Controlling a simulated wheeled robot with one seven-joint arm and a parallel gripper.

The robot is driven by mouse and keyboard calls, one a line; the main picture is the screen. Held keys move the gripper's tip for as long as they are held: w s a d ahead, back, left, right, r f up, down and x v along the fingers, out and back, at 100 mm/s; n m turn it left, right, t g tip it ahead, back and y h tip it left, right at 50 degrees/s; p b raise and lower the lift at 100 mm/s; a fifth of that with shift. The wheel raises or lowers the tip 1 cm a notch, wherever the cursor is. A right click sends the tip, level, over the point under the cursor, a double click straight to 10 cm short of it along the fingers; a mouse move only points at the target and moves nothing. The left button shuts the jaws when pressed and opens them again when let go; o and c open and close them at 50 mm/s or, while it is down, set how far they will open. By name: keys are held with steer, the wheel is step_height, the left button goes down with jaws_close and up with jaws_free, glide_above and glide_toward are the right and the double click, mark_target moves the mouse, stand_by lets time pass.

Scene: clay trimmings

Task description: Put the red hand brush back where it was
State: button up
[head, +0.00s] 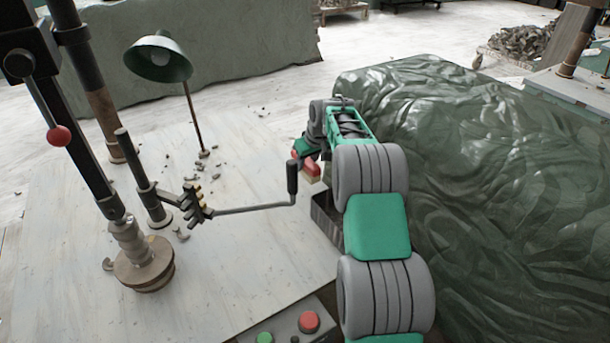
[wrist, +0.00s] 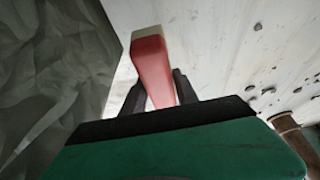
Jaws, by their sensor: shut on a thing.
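The red hand brush (head: 311,169) is in my gripper (head: 305,157), in the middle of the head view. Its red body shows, with a pale tan part below it. In the wrist view the red brush (wrist: 152,62) stands out between the two dark fingers of my gripper (wrist: 157,84), with a cream end farthest away. The fingers are shut on it. The brush appears held above the pale table (head: 255,265), near a dark metal block (head: 326,215); I cannot tell whether it touches anything. My arm hides part of this area.
A black-handled crank (head: 255,208) reaches across the table just left of my gripper. A green lamp (head: 160,58) stands behind, with small trimmings (head: 213,172) around its foot. A large dark green wrapped mass (head: 490,190) fills the right. A red button (head: 309,321) is in front.

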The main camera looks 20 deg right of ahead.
steer(key=shift+f, duration=2.9)
steer(key=o, duration=1.2)
steer(key=shift+r, duration=0.1)
steer(key=shift+r+p, duration=0.35)
steer(key=b+v, duration=0.1)
steer(key=v, duration=1)
steer(key=shift+s+r, duration=0.15)
steer(key=shift+r, duration=0.15)
